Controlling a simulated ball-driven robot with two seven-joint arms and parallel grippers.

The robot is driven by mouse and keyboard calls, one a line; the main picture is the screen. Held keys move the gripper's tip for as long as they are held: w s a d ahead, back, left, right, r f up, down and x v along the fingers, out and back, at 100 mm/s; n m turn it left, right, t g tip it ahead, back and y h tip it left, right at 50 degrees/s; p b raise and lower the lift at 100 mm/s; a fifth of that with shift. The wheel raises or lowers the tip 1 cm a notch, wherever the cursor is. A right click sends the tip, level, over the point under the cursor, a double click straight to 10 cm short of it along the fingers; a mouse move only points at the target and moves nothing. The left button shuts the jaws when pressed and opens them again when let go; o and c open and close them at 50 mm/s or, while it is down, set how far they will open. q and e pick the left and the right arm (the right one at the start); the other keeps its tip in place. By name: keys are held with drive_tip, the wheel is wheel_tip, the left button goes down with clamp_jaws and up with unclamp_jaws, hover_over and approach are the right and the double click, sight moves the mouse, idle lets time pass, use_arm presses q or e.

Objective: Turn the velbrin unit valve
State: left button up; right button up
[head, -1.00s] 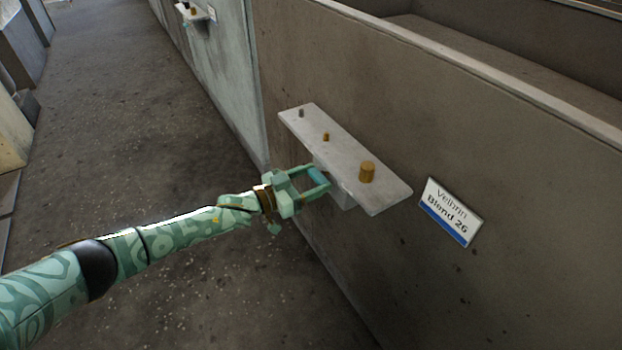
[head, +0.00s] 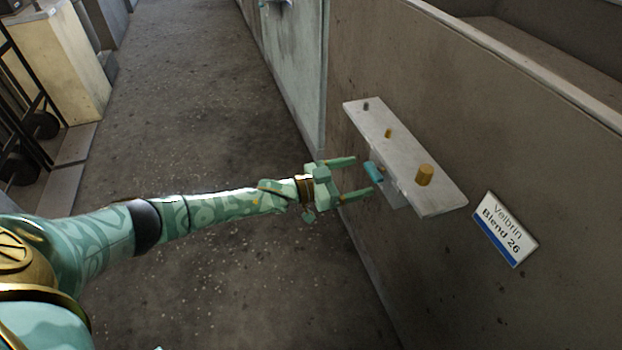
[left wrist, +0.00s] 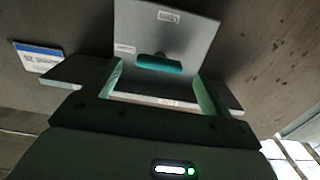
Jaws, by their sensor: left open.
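The velbrin unit's valve is a teal bar handle (head: 373,171) on the side of a grey box under a metal shelf (head: 440,198). A sign reading "Velbrin Blend 26" (head: 505,229) is on the wall to its right. My left gripper (head: 364,174) is open and empty, its fingers pointing at the handle with a gap before it. In the left wrist view the handle (left wrist: 160,63) lies crosswise on a light plate, ahead of and between the fingers. My right gripper is out of view.
The floor (head: 200,110) on the left is open; a dark-framed cart (head: 25,120) stands at far left.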

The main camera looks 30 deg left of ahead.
use_arm(q)
drive_tip(key=p+v, duration=0.3)
drive_tip(key=v, duration=1)
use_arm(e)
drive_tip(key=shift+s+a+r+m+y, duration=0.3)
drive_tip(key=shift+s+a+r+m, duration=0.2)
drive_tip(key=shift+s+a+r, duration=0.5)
use_arm(q)
drive_tip(key=shift+w, duration=0.1)
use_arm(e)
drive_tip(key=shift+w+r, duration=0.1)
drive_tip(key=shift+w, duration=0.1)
